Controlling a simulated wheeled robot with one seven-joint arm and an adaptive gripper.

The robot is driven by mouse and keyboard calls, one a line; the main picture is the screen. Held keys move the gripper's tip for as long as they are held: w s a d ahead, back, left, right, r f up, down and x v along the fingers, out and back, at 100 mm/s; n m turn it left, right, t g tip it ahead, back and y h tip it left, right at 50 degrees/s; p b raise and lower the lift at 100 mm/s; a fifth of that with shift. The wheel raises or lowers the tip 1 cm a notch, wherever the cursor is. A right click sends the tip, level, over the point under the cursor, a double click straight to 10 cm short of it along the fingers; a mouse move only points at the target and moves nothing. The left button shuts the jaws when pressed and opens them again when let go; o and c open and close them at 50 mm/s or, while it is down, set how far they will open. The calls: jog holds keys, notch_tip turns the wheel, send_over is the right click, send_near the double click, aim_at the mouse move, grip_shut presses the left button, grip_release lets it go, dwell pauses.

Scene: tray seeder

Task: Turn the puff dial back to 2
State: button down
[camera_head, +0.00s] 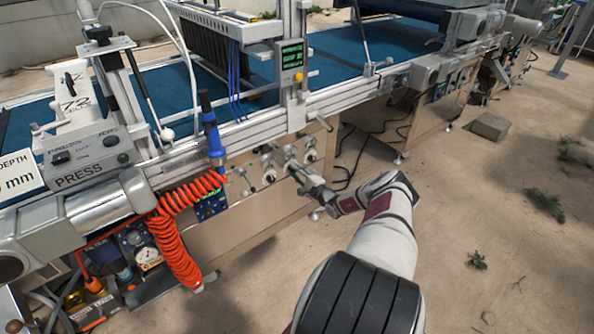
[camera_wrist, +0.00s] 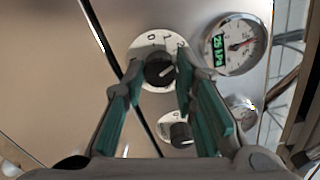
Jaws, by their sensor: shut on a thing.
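A round black dial knob (camera_wrist: 160,72) with a pale pointer line sits on a white scale plate (camera_wrist: 150,42) in the wrist view. A 0 shows at the top of the plate; its other marks are partly hidden by my right finger. The pointer slants up and to the right. No label saying puff can be read. My gripper (camera_wrist: 159,66) is shut on this knob, with a teal-padded finger on each side. In the head view, my gripper (camera_head: 309,181) is at the front panel (camera_head: 258,212) of the machine, and the gripped knob is too small to tell.
A round gauge (camera_wrist: 236,44) with a green display reading about 25 kPa is close to the right finger. A smaller black knob (camera_wrist: 181,134) lies below the dial. An orange coiled hose (camera_head: 170,235) hangs left of the panel.

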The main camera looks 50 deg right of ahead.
jog(key=shift+n, duration=0.6)
jog(key=shift+p, duration=0.35)
jog(key=c, duration=1.3)
grip_release()
jog(key=v, duration=1.2)
